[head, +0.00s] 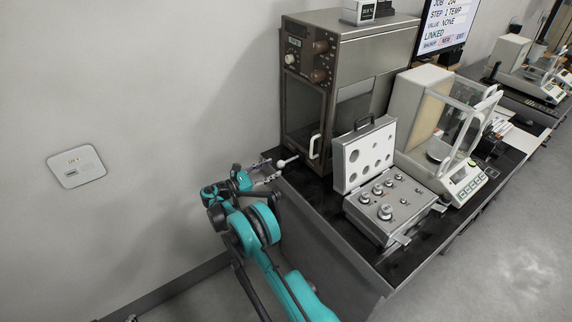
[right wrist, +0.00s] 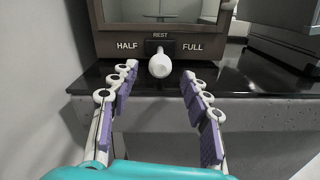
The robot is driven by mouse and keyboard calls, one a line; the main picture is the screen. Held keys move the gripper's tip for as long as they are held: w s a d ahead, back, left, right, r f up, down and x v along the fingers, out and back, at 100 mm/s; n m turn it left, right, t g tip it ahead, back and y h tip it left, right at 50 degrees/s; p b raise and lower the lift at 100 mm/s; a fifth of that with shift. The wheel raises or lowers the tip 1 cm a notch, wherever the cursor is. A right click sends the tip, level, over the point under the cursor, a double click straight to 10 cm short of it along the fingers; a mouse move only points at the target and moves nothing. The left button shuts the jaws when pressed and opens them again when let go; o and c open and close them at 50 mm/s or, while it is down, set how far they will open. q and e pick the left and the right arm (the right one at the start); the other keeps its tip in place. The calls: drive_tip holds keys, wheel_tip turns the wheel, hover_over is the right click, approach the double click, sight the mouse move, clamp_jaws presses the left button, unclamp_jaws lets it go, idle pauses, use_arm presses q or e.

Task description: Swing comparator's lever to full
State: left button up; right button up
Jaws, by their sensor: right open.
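The comparator (head: 325,75) is a tall brown-grey cabinet at the back end of the dark table. Its lever is a white knob (right wrist: 160,66) at the front base, under the REST mark, with HALF to its left and FULL to its right. The knob also shows in the head view (head: 281,163). My right gripper (right wrist: 158,80) is open, its purple-padded fingers on either side of the knob's line and apart from it. In the head view my right gripper (head: 272,175) is just in front of the knob. My left gripper is in neither view.
An open case of weights (head: 352,180) stands beside the comparator, near the table's front edge. A glass-sided balance (head: 408,110) stands behind it. A monitor (head: 425,45), a keyboard and another balance are farther along. A wall plate (head: 76,167) is at left.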

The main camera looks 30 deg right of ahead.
sight(286, 162)
drive_tip(key=d+b, duration=0.1)
drive_tip(key=d, duration=0.2)
drive_tip(key=d+b, duration=0.1)
drive_tip(key=d, duration=0.2)
drive_tip(key=shift+w+d+f, duration=0.15)
drive_tip(key=shift+w, duration=0.05)
drive_tip(key=shift+w+d, duration=0.1)
drive_tip(key=shift+d, duration=0.5)
clamp_jaws()
